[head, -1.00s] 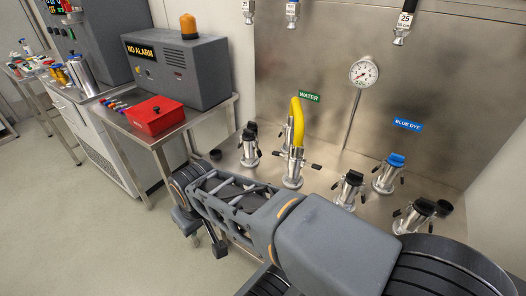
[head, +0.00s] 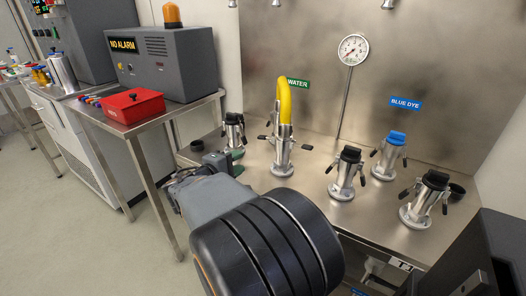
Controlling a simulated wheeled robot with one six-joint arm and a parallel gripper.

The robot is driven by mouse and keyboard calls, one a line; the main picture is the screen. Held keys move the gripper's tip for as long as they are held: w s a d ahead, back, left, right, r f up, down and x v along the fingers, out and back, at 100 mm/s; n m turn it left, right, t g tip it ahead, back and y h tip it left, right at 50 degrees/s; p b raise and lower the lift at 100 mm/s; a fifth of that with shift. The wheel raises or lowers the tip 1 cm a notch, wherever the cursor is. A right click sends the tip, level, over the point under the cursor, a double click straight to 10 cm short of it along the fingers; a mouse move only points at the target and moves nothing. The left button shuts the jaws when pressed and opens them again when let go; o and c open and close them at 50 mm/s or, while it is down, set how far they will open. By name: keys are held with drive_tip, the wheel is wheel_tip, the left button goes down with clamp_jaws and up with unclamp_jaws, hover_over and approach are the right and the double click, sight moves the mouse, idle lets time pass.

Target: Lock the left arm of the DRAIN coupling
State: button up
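No DRAIN label is readable, so I cannot tell which coupling is the DRAIN one. A black-capped metal coupling (head: 233,132) stands at the counter's left, its base partly behind my arm. Another black-capped coupling (head: 346,172) stands front centre, with black arms angled down at its sides. A third black-capped coupling (head: 427,198) stands at the right, its left arm sticking outward. My gripper (head: 212,165) is at the far end of my arm, just in front of the left coupling in the picture. My arm mostly hides its fingers; contact cannot be told.
A yellow hose (head: 284,100) is on the WATER coupling (head: 282,152), whose arms stick out. A blue-capped coupling (head: 389,156) stands under the BLUE DYE label. A gauge (head: 353,49) is behind. A side table holds a red box (head: 134,106) and the alarm unit (head: 165,62).

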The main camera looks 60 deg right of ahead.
sight(263, 136)
drive_tip(key=shift+n+t+h, duration=0.3)
drive_tip(key=shift+n+h, duration=0.1)
drive_tip(key=shift+h, duration=0.4)
drive_tip(key=d, duration=0.5)
drive_tip(key=d+b, duration=0.1)
drive_tip(key=d, duration=0.9)
drive_tip(key=shift+w+d+r+b, duration=0.2)
drive_tip(key=shift+w+b, duration=0.1)
drive_tip(key=shift+b, duration=0.1)
clamp_jaws()
